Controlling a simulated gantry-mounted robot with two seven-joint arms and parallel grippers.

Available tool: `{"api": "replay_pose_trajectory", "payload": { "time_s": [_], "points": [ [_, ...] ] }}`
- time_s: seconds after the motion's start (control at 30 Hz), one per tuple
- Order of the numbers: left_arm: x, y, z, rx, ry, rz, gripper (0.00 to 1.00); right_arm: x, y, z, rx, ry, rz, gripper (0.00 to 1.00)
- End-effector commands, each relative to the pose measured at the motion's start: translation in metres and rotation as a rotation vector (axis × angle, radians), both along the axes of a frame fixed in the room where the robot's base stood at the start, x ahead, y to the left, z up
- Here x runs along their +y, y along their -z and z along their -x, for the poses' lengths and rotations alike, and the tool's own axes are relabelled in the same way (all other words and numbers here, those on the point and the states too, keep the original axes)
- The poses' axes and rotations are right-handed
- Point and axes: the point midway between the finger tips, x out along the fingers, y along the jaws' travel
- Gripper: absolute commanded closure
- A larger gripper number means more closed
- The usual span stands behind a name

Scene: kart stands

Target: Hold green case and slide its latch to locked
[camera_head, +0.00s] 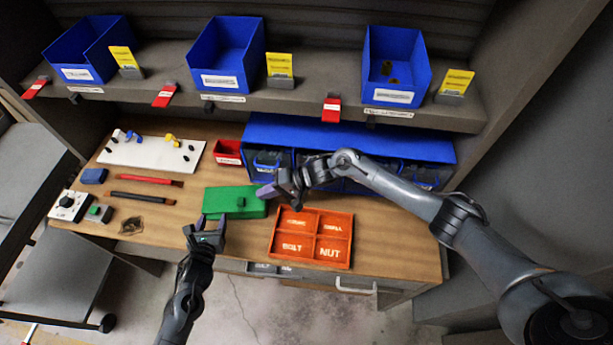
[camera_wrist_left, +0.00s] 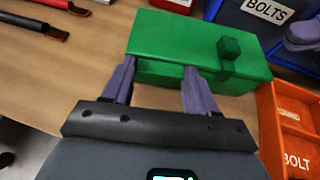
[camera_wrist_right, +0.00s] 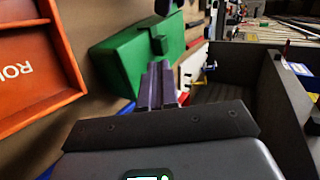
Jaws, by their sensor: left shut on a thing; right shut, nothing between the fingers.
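The green case (camera_head: 220,200) lies on the wooden bench, left of the orange tray. Its latch is a small green block (camera_wrist_left: 229,48) on the case, toward its right end. My left gripper (camera_head: 209,222) is at the near left side of the case. In the left wrist view its two purple fingers (camera_wrist_left: 157,75) are apart and shut on the case's front edge. My right gripper (camera_head: 265,191) is shut and empty beside the right end of the case. In the right wrist view its fingers (camera_wrist_right: 160,75) are together, with the latch (camera_wrist_right: 160,43) beyond them.
The orange divided tray (camera_head: 351,240) is close to the right. A blue rack (camera_head: 350,133) of bins and a small red bin (camera_head: 228,148) stand behind.

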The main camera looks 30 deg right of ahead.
Motion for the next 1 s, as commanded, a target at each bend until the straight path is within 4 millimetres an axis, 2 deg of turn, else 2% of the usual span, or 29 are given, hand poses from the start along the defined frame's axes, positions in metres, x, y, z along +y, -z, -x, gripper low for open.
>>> {"api": "replay_pose_trajectory", "payload": {
  "time_s": [0.03, 0.2, 0.5, 0.7, 1.0],
  "points": [
    [0.000, 0.000, 0.000, 0.000, -0.001, 0.000, 0.85, -0.011, -0.005, 0.006, -0.001, 0.000, 0.003, 1.00],
    [0.001, 0.000, 0.000, 0.000, -0.002, 0.000, 0.85, -0.042, -0.027, 0.024, -0.002, 0.000, 0.004, 1.00],
    [0.001, 0.000, -0.001, 0.000, -0.003, 0.000, 0.85, -0.086, -0.057, 0.050, -0.001, 0.000, 0.003, 1.00],
    [0.001, 0.000, -0.001, 0.001, -0.003, -0.001, 0.85, -0.101, -0.068, 0.060, 0.000, -0.001, 0.001, 1.00],
    [0.002, 0.000, -0.001, 0.001, -0.003, -0.001, 0.85, -0.108, -0.073, 0.063, 0.000, -0.001, 0.001, 1.00]
  ]
}}
